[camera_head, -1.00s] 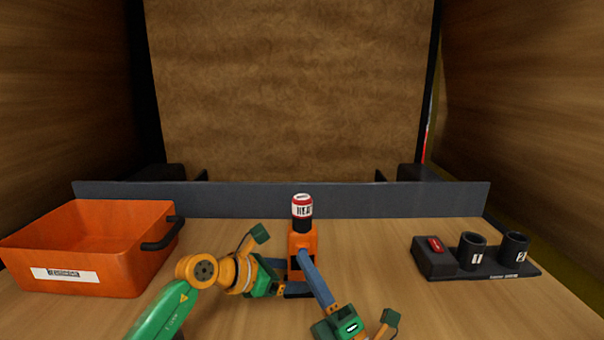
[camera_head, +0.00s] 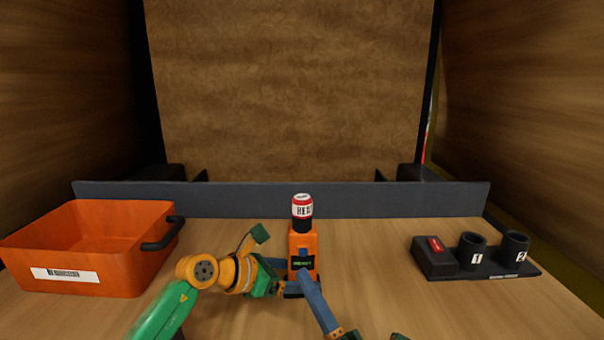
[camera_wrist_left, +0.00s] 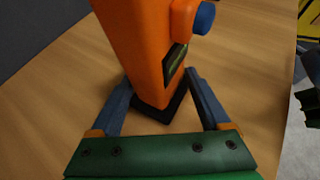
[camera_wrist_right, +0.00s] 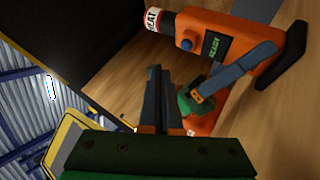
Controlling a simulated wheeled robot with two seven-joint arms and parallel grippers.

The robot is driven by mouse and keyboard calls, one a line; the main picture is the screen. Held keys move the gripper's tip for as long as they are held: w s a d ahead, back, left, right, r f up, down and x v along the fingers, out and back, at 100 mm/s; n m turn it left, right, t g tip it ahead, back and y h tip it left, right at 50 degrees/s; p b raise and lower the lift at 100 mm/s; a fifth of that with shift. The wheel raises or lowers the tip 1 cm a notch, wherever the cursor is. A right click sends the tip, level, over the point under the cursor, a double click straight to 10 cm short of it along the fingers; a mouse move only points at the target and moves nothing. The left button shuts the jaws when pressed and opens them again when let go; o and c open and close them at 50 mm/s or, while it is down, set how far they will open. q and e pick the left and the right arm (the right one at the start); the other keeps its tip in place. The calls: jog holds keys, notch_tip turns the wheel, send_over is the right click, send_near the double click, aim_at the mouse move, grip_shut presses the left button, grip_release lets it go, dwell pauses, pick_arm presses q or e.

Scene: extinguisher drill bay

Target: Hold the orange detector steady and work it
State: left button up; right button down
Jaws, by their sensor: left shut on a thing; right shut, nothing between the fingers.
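The orange detector (camera_head: 302,240) stands upright on the bench on a dark foot, topped by a red-and-white cap marked HEAT (camera_head: 302,207). Its small screen (camera_wrist_right: 212,46) reads READY in green in the right wrist view, with a round blue button (camera_wrist_right: 186,44) beside it. My left gripper (camera_wrist_left: 158,92) is shut around the lower body, one finger on each side. My right gripper (camera_head: 307,276) is shut and empty in front of the detector, below the screen. In the right wrist view, its fingers (camera_wrist_right: 155,70) appear apart from the detector.
An orange bin (camera_head: 90,275) with a black handle stands at left. A black holder at right has a red switch (camera_head: 435,245) and cups marked 1 (camera_head: 475,258) and 2 (camera_head: 517,255). A grey ledge (camera_head: 400,200) runs along the back. Bench between is clear.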

pick_arm(q)
jog(key=o, duration=1.1)
pick_arm(e)
jog(key=shift+s, duration=1.25)
